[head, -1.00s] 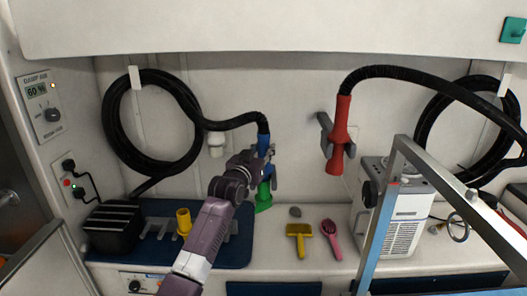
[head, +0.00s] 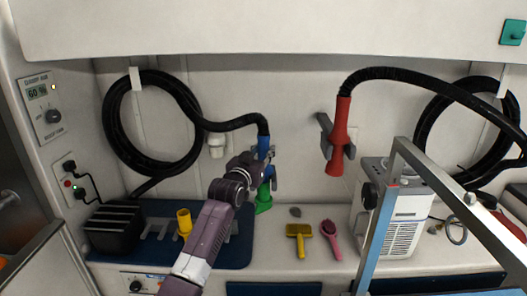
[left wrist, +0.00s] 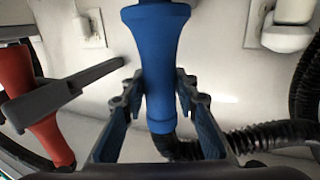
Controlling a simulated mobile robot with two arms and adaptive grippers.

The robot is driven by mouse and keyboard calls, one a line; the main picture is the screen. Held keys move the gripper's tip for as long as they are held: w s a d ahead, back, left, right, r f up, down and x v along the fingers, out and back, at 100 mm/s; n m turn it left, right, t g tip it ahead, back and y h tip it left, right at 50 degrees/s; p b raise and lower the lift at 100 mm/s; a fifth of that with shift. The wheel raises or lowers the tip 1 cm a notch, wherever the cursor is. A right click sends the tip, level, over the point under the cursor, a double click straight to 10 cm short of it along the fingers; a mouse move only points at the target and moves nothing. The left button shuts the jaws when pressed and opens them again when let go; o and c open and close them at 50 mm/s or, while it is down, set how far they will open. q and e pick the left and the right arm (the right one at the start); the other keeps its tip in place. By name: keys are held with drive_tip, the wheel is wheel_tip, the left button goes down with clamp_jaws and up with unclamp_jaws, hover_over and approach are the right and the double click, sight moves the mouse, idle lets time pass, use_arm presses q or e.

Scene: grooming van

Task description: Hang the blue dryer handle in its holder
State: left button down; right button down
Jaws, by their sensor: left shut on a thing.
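The blue dryer handle (head: 263,148) hangs from a black hose in front of the back wall. My left gripper (head: 262,168) is shut around it; in the left wrist view the fingers (left wrist: 160,108) stand on both sides of the blue handle (left wrist: 158,55). The handle is roughly upright and off the counter. A white wall fitting (head: 216,144) is to its left, apart from it; it also shows in the left wrist view (left wrist: 288,35). I cannot tell whether this fitting is its holder. My right gripper is not in view.
A red dryer handle (head: 339,140) hangs in a grey wall holder (head: 324,122) to the right. A green piece (head: 264,197) is below my gripper, a yellow one (head: 184,221) on the blue mat (head: 235,257). Brushes (head: 300,232) lie on the counter. A metal frame (head: 380,222) stands front right.

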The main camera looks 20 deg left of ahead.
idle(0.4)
use_arm(q)
drive_tip(key=shift+f, duration=0.4)
drive_tip(key=c, duration=1.5)
unclamp_jaws()
drive_tip(key=shift+o, duration=0.7)
drive_tip(key=shift+f, duration=0.3)
drive_tip(key=o, duration=0.6)
drive_tip(key=shift+c, duration=0.2)
drive_tip(key=shift+r, duration=0.1)
